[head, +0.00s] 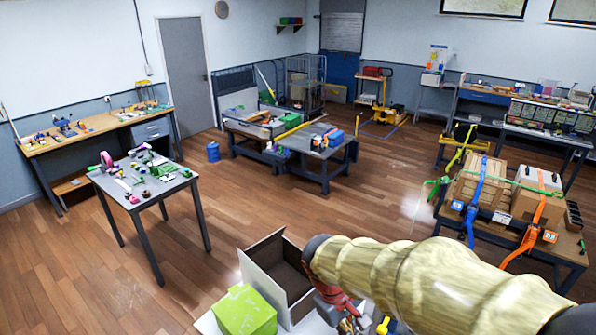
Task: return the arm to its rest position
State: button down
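My arm, in a pale yellow ribbed sleeve, reaches in from the lower right of the head view, and its dark joint end (314,250) is beside an open white box. Below that joint, red and metal parts that look like my gripper (345,314) show at the bottom edge. The sleeve and the picture's edge hide much of it. I cannot make out its fingers or whether it holds anything.
The open white box (266,258) and a lime green box (244,310) stand close to my arm. A grey table (130,204) stands at left. Wooden floor (350,205) is free in the middle.

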jog(key=s+d+f+m+t+y+b, duration=0.1)
jog(key=s+d+f+m+t+b, duration=0.2)
jog(key=b, duration=1.1)
jog(key=s+d+f+m+t+y+b, duration=0.2)
jog(key=s+f+b, duration=0.6)
jog(key=f+b, duration=0.4)
jog(key=d+m+b, duration=0.1)
jog(key=b, duration=0.1)
jog(key=shift+s+d+f+m+t+b, duration=0.25)
jog(key=shift+d+f+m+t+b, duration=0.05)
jog(key=shift+f+m+t, duration=0.1)
